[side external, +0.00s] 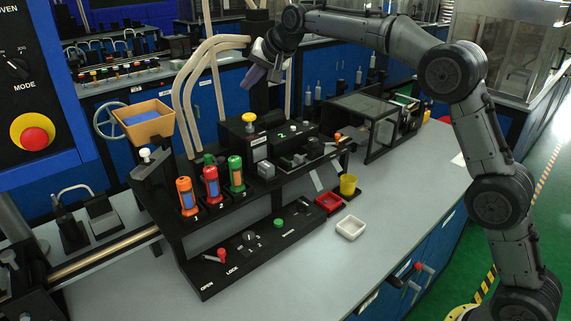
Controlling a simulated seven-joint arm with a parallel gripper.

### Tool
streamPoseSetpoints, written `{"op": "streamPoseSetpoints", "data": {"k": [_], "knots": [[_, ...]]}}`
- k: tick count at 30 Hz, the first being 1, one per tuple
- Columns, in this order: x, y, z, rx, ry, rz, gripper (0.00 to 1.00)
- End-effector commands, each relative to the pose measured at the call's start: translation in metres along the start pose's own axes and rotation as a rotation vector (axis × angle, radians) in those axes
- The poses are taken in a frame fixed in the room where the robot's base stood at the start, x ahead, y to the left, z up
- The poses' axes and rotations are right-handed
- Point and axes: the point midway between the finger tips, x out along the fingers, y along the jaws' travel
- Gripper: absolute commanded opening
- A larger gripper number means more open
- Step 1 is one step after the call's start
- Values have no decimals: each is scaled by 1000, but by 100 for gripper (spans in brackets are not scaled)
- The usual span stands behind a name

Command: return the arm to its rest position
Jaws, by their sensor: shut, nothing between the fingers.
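My gripper (254,76) is at the upper middle of the side external view, raised above the black machine (225,215) on the bench. It is shut, with nothing seen between its fingers. It hangs clear of the bench, beside the pale curved tubes. My arm reaches from the lower right, up and over to the left. The fingertips are small and partly dark in this view.
Orange, red and green canisters (211,186) stand on the machine. A yellow cup (348,185), red tray (329,202) and white tray (350,228) sit at its right. A clear-sided box (365,115) stands behind. The grey bench top (400,200) is clear at right.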

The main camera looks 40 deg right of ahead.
Motion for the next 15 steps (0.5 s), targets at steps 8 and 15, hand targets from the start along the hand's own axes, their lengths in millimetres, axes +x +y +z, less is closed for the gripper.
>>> {"op": "streamPoseSetpoints", "data": {"k": [8,15], "knots": [[-103,-17,-20,-1,92,-74,0],[-203,17,16,-51,106,-65,0]]}}
